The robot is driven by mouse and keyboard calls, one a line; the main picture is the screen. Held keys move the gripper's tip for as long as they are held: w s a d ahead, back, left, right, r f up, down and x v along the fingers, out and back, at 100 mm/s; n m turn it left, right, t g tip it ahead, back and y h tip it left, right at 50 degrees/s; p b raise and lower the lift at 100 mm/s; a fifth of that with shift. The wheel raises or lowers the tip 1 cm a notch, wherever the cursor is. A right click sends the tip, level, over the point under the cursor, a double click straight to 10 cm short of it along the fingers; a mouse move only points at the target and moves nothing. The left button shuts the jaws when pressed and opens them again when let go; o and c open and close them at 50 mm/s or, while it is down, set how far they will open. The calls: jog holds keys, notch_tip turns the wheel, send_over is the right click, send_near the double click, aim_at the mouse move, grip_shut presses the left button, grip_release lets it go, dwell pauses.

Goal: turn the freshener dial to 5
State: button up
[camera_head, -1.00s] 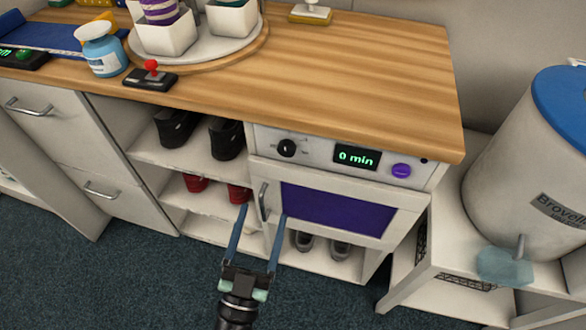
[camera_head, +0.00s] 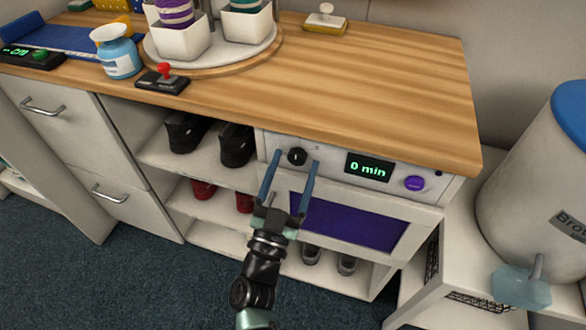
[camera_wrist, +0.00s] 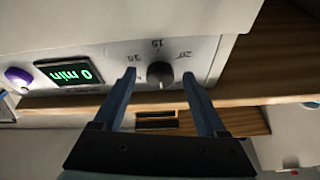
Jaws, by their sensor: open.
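The freshener dial (camera_head: 297,156) is a small black round knob on the white control panel (camera_head: 334,161) under the wooden counter. In the wrist view the dial (camera_wrist: 160,74) has printed numbers around it; one looks like 15, the others are hard to read. A faint light mark shows at its lower edge in that view. My gripper (camera_head: 297,158) is open, with one blue finger on each side of the dial in both views. I see gaps between the fingers and the knob in the wrist view (camera_wrist: 159,75); how deep the fingertips reach is unclear.
A green display (camera_head: 369,168) reads 0 min, with a purple button (camera_head: 414,183) to its right. The cabinet door with a purple window (camera_head: 350,222) is below. The counter edge overhangs the panel. Shoes (camera_head: 236,146) stand on open shelves to the left.

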grip_shut()
dwell(0.4)
jog(key=shift+a+m, duration=0.1)
jog(key=shift+m, duration=0.5)
jog(key=m+h, duration=0.1)
jog(key=m, duration=0.1)
jog(key=m+g+h+p, duration=0.1)
jog(key=m, duration=0.1)
jog(key=m+g+h, duration=0.1)
jog(key=m, duration=0.2)
jog(key=shift+w+a+r, duration=0.15)
jog(key=shift+a, duration=0.1)
jog(key=m+g+h, duration=0.1)
jog(key=m, duration=0.1)
jog(key=m+g+p, duration=0.1)
jog(key=m, duration=0.2)
jog(key=shift+a+r+h+p, duration=0.1)
jog(key=shift+h+p, duration=0.2)
jog(key=shift+h, duration=0.1)
jog(key=shift+m+g+p, duration=0.3)
jog(key=shift+m+g, duration=0.2)
jog(key=shift+m, duration=0.9)
